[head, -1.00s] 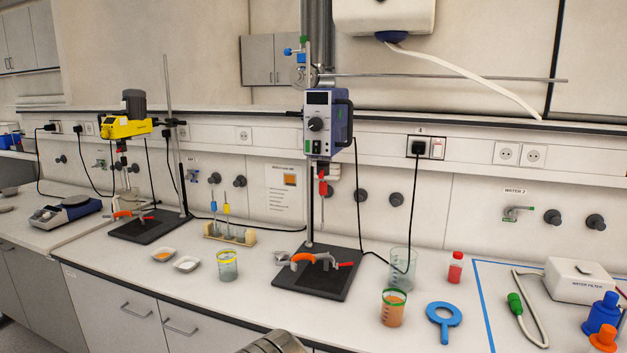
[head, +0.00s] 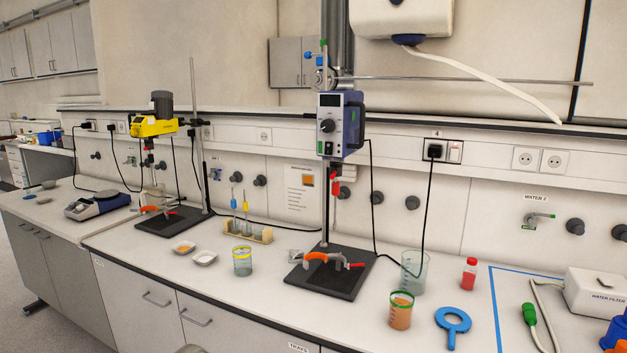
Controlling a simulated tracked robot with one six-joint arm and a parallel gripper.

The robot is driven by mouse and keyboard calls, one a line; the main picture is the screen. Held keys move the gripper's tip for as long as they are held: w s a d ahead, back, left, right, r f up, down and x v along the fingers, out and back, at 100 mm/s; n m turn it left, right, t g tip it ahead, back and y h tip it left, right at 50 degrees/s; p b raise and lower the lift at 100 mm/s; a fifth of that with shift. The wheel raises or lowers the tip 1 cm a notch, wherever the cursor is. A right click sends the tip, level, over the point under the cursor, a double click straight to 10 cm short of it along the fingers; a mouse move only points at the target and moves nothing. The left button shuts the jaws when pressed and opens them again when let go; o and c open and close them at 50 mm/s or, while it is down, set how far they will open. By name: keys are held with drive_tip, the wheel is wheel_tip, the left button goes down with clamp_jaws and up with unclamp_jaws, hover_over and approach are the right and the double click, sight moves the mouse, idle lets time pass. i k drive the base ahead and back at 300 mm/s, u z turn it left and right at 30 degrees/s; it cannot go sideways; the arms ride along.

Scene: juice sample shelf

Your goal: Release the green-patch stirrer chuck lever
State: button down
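Two overhead stirrers stand on the bench in the head view. The blue-grey stirrer (head: 340,125) is clamped on a stand in the middle, with a red chuck lever (head: 335,183) hanging below its body. The yellow stirrer (head: 154,127) is on a stand further left, with a small red part (head: 148,145) below it. Neither lever's exact position can be told from here. My gripper is not in view; nothing of it is near either stirrer.
Orange-and-red clamps lie on both stand bases (head: 352,285). A yellow-rimmed beaker (head: 243,262) and small dishes (head: 204,257) are left.

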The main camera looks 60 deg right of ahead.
sight(336, 167)
drive_tip(key=u, duration=0.9)
drive_tip(key=i, duration=1.1)
drive_tip(key=z, duration=2.75)
